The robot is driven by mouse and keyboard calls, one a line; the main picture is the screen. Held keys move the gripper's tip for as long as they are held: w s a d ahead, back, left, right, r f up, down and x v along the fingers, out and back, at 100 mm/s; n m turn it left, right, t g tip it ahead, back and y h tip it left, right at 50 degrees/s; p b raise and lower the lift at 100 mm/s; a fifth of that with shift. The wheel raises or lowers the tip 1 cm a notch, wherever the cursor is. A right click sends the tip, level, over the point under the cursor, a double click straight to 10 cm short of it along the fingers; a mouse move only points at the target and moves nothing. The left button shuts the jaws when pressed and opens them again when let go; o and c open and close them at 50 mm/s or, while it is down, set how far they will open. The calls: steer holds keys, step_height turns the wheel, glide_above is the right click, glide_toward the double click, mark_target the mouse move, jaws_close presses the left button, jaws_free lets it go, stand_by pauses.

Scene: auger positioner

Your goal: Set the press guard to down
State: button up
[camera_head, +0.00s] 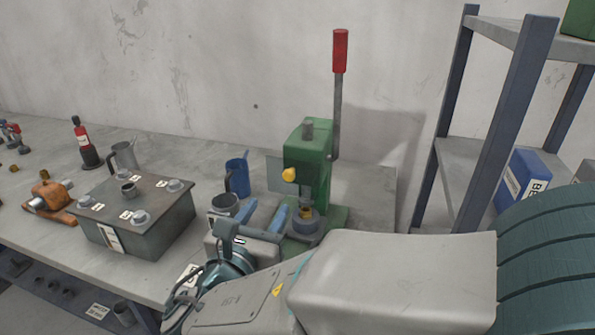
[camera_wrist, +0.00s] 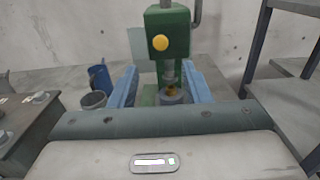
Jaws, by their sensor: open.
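The green press (camera_head: 309,160) stands at the right end of the bench, with a red-handled lever (camera_head: 340,52) standing upright and a yellow knob (camera_head: 289,174) on its front. A pale, see-through panel (camera_head: 274,170) shows beside the press head; it may be the guard. In the wrist view, the panel (camera_wrist: 138,44) shows on the left of the press head (camera_wrist: 168,30). My gripper (camera_head: 265,210) is open with blue fingers, in front of the press. In the wrist view, the fingers (camera_wrist: 161,78) frame the press's lower part, with nothing visibly gripped.
A dark metal box (camera_head: 135,215) stands left of my gripper. A blue cup (camera_head: 237,176) and a grey cup (camera_head: 225,203) stand close to the left finger. A shelf rack (camera_head: 505,110) with a blue box (camera_head: 524,180) stands at the right. A wall is behind the press.

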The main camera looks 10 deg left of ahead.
mark_target(287, 176)
steer(key=w, duration=0.3)
steer(key=w+p, duration=0.1)
steer(key=w, duration=0.6)
steer(key=shift+w+d, duration=0.3)
steer(key=shift+d, duration=0.1)
jaws_close()
